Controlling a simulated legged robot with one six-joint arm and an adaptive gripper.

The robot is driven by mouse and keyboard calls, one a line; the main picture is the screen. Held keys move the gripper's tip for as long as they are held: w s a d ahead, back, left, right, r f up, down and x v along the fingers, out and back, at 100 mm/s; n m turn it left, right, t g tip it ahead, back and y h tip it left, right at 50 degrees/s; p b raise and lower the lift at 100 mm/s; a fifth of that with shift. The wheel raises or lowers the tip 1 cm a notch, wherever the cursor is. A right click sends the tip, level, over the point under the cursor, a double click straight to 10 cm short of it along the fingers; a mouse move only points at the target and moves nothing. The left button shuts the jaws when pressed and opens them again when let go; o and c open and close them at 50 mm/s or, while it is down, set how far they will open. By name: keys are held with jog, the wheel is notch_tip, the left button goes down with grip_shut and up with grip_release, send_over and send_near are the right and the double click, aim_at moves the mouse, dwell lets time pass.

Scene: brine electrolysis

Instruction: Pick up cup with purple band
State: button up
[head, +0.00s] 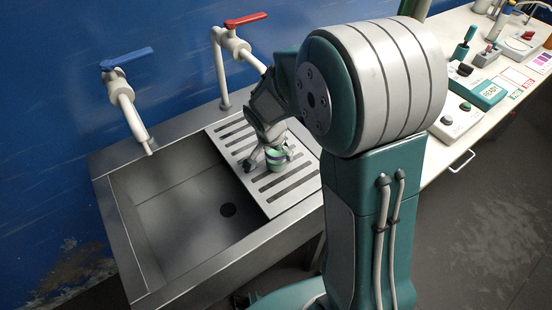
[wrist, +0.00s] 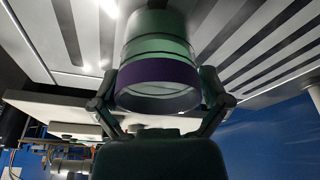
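The cup with the purple band (wrist: 160,83) is pale green and stands upright on the slatted drainboard of the sink. In the wrist view its rim faces me, with the purple band just below the rim. In the head view the small cup (head: 276,160) is partly covered by my gripper (head: 270,157). My gripper reaches down from above, with one finger on each side of the cup. In the wrist view my gripper (wrist: 159,90) has its fingers spread wide and very close to the cup's sides. Contact is hard to make out.
The metal drainboard (head: 293,196) adjoins an empty sink basin (head: 190,215) on the left. A blue-handled tap (head: 122,92) and a red-handled tap (head: 233,45) stand behind. A bench (head: 455,130) with several devices is at the right.

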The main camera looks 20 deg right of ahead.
jog(key=c, duration=0.7)
jog(key=shift+r, duration=0.1)
